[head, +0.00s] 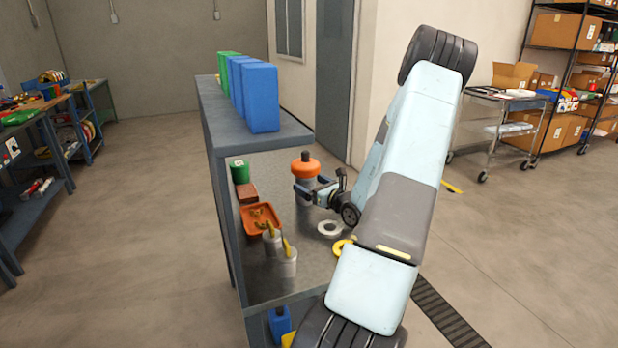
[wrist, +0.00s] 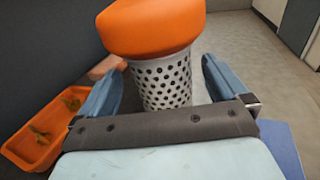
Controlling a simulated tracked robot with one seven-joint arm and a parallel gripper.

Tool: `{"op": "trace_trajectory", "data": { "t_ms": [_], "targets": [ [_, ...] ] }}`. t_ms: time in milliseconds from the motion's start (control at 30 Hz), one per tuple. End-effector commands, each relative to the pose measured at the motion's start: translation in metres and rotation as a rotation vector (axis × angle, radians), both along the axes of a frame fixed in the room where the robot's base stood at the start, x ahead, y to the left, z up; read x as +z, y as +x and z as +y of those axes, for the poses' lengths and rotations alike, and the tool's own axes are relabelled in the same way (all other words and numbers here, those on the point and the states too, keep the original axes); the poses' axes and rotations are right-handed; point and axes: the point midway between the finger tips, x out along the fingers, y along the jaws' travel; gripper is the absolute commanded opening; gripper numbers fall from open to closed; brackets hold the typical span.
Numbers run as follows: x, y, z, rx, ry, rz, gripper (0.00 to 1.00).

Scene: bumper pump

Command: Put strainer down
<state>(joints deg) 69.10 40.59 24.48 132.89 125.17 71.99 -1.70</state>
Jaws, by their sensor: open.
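The strainer (wrist: 162,82) is a pale perforated metal cylinder with a wide orange top (wrist: 150,27). It looks upright in the wrist view, its lower end hidden by my gripper's body. In the head view the orange top (head: 305,168) shows above the grey metal worktop (head: 262,170), towards its far part. My gripper (head: 313,184) is open, with one finger on each side of the cylinder. In the wrist view gaps show between both blue fingers and the metal. Whether the base touches the worktop is hard to tell.
An orange tray (head: 260,218) with yellow-brown pieces, a green can (head: 240,171) and a brown block (head: 247,193) line the left side. Two metal cylinders (head: 287,262), a grey ring (head: 329,229) and a yellow ring (head: 342,247) lie nearer. An upper shelf (head: 240,115) holds blue and green containers.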

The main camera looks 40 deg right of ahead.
Motion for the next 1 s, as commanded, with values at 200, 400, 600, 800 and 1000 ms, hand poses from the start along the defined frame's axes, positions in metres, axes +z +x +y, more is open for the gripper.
{"op": "trace_trajectory", "data": {
  "t_ms": [200,400,600,800,1000],
  "targets": [
    [-0.001,0.025,0.002,0.002,0.0,-0.001,1.0],
    [0.0,0.047,0.003,0.002,0.0,-0.001,1.0],
    [0.0,0.049,0.003,0.001,0.0,-0.001,1.0],
    [0.0,0.049,0.003,0.001,-0.001,-0.001,0.84],
    [0.0,0.049,0.003,0.001,-0.001,-0.001,0.65]
  ]
}}
